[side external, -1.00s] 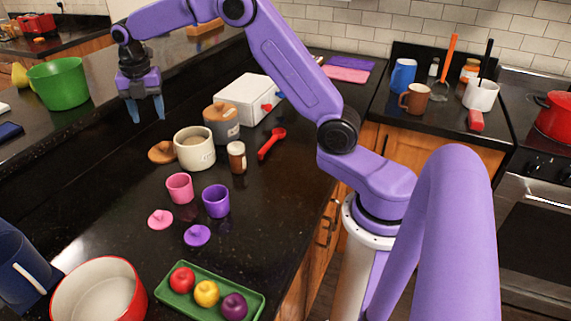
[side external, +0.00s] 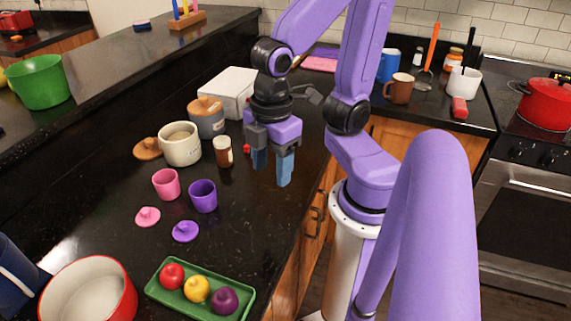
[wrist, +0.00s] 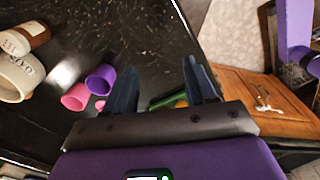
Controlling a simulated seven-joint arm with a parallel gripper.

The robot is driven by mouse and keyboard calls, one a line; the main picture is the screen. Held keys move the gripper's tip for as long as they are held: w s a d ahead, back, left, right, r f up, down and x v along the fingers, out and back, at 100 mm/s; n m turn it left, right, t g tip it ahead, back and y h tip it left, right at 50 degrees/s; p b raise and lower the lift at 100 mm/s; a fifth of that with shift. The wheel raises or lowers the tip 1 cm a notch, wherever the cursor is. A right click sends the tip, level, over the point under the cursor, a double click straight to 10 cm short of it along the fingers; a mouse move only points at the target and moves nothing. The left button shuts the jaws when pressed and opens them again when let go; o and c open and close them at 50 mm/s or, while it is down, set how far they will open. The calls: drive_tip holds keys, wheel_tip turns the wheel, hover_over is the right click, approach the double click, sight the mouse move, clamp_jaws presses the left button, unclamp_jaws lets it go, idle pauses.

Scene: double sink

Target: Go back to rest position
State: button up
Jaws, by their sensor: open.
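My gripper (side external: 272,170) hangs above the counter's right edge in the side view, fingers pointing down. Its two blue fingers are apart with nothing between them. In the wrist view the open fingers (wrist: 165,85) also show apart, over the dark counter and its edge. My arm is folded back close to its base, and my gripper touches nothing that I can see.
On the counter (side external: 110,185) stand a cream mug (side external: 180,146), a brown jar (side external: 223,152), a pink cup (side external: 166,184), a purple cup (side external: 203,196), a white box (side external: 228,92) and a green tray (side external: 160,291) of fruit. A red-rimmed pot (side external: 128,300) is front left.

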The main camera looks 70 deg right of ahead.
drive_tip(key=shift+s+d+f+m, duration=0.2)
drive_tip(key=shift+s+d, duration=0.15)
drive_tip(key=shift+s, duration=0.25)
drive_tip(key=shift+s+d+f+m, duration=0.2)
drive_tip(key=shift+s+d, duration=0.15)
drive_tip(key=shift+s, duration=0.2)
